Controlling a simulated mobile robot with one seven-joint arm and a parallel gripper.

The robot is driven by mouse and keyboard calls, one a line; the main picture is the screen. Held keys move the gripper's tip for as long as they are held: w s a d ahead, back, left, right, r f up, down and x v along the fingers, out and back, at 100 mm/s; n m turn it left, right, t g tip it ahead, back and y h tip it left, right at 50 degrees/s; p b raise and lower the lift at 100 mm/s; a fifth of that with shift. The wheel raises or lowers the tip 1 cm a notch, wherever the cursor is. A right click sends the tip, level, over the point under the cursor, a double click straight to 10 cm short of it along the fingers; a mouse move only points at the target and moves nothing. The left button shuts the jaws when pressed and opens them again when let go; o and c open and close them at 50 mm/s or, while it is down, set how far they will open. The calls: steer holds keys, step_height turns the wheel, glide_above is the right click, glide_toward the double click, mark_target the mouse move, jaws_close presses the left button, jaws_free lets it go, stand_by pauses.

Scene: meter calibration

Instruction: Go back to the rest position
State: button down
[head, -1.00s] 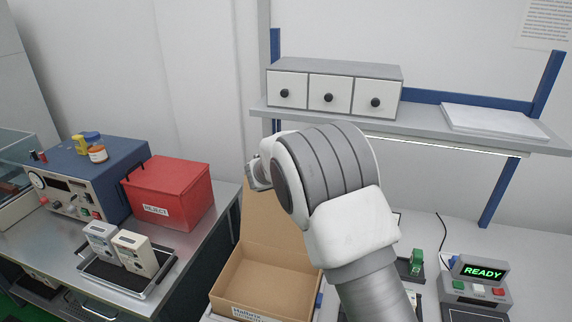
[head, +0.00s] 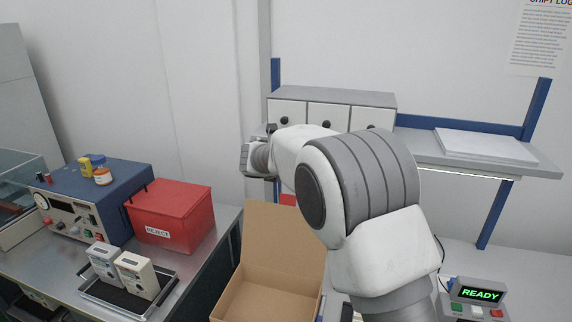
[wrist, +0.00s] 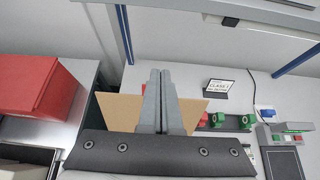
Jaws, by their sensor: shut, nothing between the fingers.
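My gripper (wrist: 158,85) shows in the wrist view with its two grey fingers together and nothing between them. Behind the fingers is an open cardboard box (wrist: 119,112). In the head view my arm is raised in front of the shelf and its end reaches to the left, above the cardboard box (head: 275,290). The fingertips cannot be made out in the head view. My arm hides part of the shelf and the bench on the right.
A red REJECT bin (head: 172,210), a blue instrument (head: 95,200) and a tray (head: 92,291) with two meters (head: 136,272) stand on the left bench. A shelf (head: 490,164) carries a drawer unit (head: 335,98). A control box (head: 476,296) reads READY.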

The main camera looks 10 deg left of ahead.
steer(key=s+d+r+m+g+h+b, duration=0.15)
steer(key=s+d+r+m, duration=0.25)
steer(key=s+d+m, duration=0.65)
steer(key=s+d+r+m+g, duration=0.35)
steer(key=s+d+m, duration=0.4)
steer(key=d, duration=0.65)
steer(key=s+d+f+m+y+b, duration=0.1)
steer(key=s+d+f+m, duration=0.1)
steer(key=s+m, duration=0.6)
steer(key=s+d+f+m+g+y, duration=0.1)
steer(key=s+d+f+m, duration=0.2)
steer(key=s+m, duration=0.6)
steer(key=shift+s+d+f+b, duration=0.15)
steer(key=shift+s+f+b, duration=0.45)
steer(key=shift+s, duration=3.65)
steer(key=shift+f+y, duration=0.2)
steer(key=shift+y, duration=0.05)
